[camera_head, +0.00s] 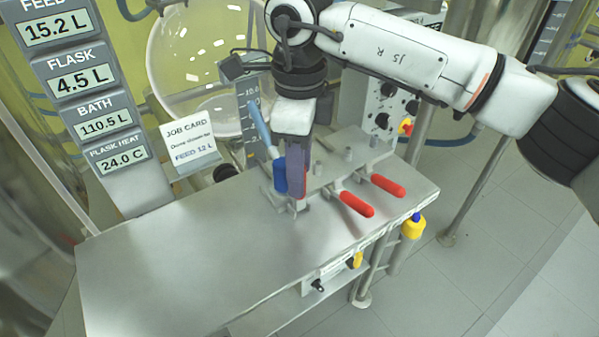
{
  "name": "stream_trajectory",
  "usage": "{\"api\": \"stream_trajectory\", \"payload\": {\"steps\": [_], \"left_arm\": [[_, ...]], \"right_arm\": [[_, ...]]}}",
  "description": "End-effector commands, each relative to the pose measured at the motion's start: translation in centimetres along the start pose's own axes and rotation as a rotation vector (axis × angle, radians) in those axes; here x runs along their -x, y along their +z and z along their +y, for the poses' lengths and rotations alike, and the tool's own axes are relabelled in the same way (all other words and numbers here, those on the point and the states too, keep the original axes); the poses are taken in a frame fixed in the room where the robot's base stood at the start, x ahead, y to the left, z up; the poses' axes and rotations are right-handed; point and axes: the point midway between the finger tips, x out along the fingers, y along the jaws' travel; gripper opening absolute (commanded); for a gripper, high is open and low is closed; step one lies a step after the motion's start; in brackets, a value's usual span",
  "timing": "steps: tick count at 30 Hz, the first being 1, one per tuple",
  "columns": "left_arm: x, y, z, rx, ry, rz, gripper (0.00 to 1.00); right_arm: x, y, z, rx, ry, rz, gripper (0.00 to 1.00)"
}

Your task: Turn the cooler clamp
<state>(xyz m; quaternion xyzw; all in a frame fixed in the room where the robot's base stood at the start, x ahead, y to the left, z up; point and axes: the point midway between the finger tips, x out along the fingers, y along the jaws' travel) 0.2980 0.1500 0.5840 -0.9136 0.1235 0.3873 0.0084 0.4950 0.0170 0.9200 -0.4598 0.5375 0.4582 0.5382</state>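Toggle-type clamps sit in a row on the steel bench (180,262). Two have red handles lying toward the bench front: a middle red handle (356,204) and a right red handle (387,185). At the left end of the row is a dark blue cylinder (280,178), with a light blue rod (261,126) slanting up behind it. No readable label shows which clamp is the cooler's. My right gripper (297,192) points down over the left end of the row, beside the blue cylinder. A bit of red shows by its fingers, which hide what lies between them. My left gripper is out of view.
A job card (190,144) stands at the bench's back left, near the display column (107,120). A large glass flask (200,62) and a knobbed control box (385,108) are behind. A yellow item (413,226) hangs off the right edge. The left bench top is clear.

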Motion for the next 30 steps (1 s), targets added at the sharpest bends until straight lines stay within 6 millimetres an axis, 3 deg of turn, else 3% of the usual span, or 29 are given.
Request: {"api": "stream_trajectory", "payload": {"steps": [4,13,14,20,30], "left_arm": [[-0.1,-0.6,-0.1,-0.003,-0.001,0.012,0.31],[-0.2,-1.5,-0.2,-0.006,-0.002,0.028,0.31],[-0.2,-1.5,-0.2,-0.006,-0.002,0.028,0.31],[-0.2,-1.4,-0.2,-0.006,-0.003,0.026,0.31],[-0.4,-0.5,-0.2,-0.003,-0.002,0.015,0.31]], "right_arm": [[-1.3,0.0,0.0,0.0,0.002,0.0,0.36],[-1.6,0.0,0.0,0.0,0.0,-0.001,0.36],[-1.6,0.0,0.0,0.0,0.0,-0.001,0.35],[-1.6,0.0,0.0,0.001,0.001,-0.001,0.01],[-1.7,0.3,0.2,0.009,-0.009,-0.009,0.0]]}}
